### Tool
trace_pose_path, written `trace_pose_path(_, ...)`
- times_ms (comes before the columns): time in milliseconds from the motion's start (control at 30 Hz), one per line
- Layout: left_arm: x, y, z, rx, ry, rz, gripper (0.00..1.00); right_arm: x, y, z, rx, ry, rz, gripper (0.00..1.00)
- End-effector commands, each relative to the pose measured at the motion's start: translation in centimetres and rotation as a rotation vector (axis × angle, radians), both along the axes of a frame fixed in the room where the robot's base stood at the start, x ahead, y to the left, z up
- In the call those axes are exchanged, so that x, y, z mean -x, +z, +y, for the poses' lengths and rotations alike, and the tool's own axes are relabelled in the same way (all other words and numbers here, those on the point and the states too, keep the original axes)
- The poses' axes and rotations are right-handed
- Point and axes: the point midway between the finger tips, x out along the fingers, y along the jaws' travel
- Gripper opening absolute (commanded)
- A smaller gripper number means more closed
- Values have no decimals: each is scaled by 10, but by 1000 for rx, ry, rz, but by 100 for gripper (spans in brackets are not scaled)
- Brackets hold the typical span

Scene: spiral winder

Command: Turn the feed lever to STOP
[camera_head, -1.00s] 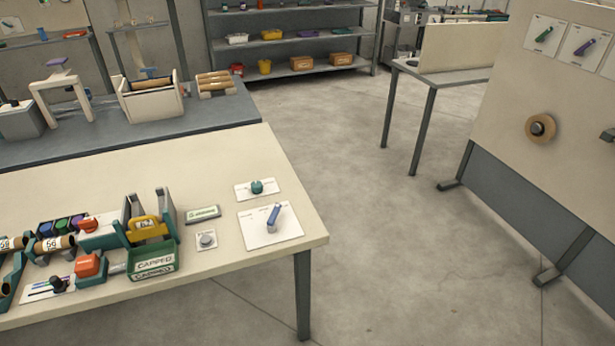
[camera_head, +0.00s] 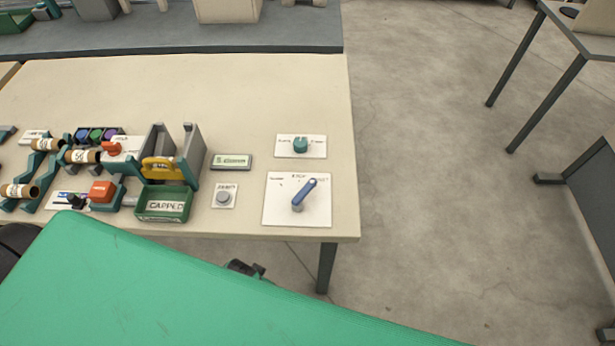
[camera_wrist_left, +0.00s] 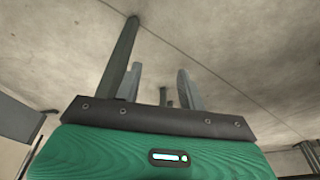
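The lever (camera_head: 305,192) is a blue handle on a grey pivot. It stands on a white labelled plate (camera_head: 318,215) near the table's front right corner. Its handle points up and to the right; the small labels are too blurred to read, so I cannot tell which one it points at. No gripper touches it. My right gripper is not in view.
A teal knob (camera_head: 300,145) on a white plate sits behind the lever. A grey button (camera_head: 223,197), a green CAPPED bin (camera_head: 163,204) and several rollers stand left on the cream table (camera_head: 250,90). A large green surface, probably mine, covers the front.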

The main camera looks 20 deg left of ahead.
Motion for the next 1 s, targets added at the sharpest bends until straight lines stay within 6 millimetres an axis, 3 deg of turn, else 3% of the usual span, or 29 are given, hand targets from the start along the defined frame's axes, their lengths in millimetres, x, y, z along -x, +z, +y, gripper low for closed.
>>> trace_pose_path(33, -5, 28, -1, 2, 1, -16, 40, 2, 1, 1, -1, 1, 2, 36)
trace_pose_path(100, -8, 61, -1, 2, 3, -26, 40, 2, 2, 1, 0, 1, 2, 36)
trace_pose_path(367, -13, 163, -6, 26, 2, -67, 40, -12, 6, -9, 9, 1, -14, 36)
trace_pose_path(500, -25, 220, -25, 82, -24, -100, 40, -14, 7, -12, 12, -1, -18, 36)
trace_pose_path(700, -52, 252, -60, 172, -83, -109, 40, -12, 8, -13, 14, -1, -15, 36)
trace_pose_path(1000, -101, 284, -111, 260, -199, -74, 40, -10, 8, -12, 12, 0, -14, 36)
